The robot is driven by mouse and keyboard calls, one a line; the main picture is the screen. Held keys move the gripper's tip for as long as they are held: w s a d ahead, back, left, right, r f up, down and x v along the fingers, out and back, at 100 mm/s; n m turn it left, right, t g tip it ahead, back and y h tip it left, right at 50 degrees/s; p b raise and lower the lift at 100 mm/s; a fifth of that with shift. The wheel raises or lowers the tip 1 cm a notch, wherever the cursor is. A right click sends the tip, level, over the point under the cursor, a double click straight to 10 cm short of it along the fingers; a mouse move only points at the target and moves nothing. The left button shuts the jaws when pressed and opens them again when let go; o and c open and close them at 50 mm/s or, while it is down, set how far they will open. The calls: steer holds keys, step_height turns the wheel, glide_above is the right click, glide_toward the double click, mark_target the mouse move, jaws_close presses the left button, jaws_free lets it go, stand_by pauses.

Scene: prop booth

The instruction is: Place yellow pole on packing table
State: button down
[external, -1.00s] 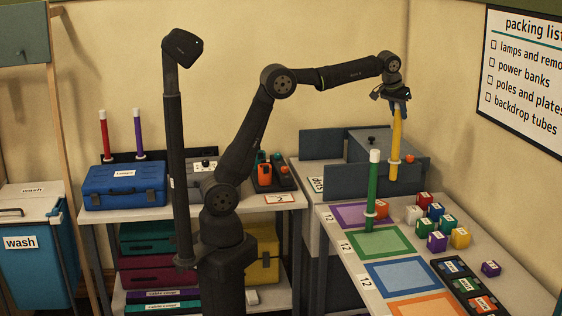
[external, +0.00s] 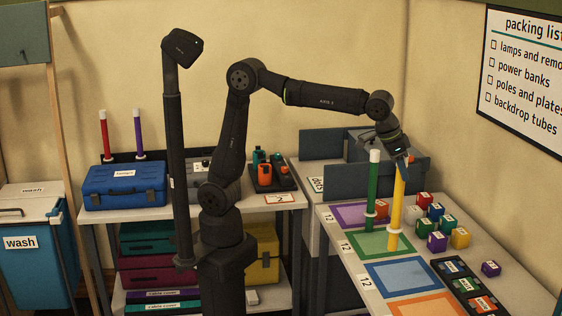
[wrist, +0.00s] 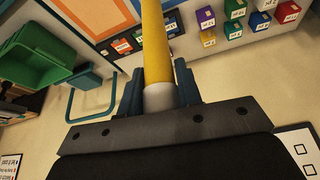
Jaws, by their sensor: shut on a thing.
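The yellow pole (external: 396,212) is upright, held near its top by my gripper (external: 402,163) over the packing table (external: 345,275). Its lower white collar shows at the right edge of the green-framed area (external: 380,243); whether it touches the table I cannot tell. In the wrist view my gripper (wrist: 160,95) is shut on the white end of the yellow pole (wrist: 153,45). A green pole (external: 373,190) stands just left of the yellow pole, apart from it.
Several small coloured boxes (external: 437,241) stand to the right on the table. A dark tray (external: 468,285) lies near the front right. Blue (external: 400,277) and orange (external: 425,306) framed areas in front are clear. A grey panel (external: 345,180) stands behind.

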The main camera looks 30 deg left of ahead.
steer(key=w+d+f, duration=0.1)
steer(key=w+f, duration=0.9)
steer(key=f, duration=0.1)
steer(key=shift+w, duration=0.35)
steer(key=shift+f, duration=0.1)
steer(key=c, duration=1)
jaws_free()
steer(key=v, duration=1.2)
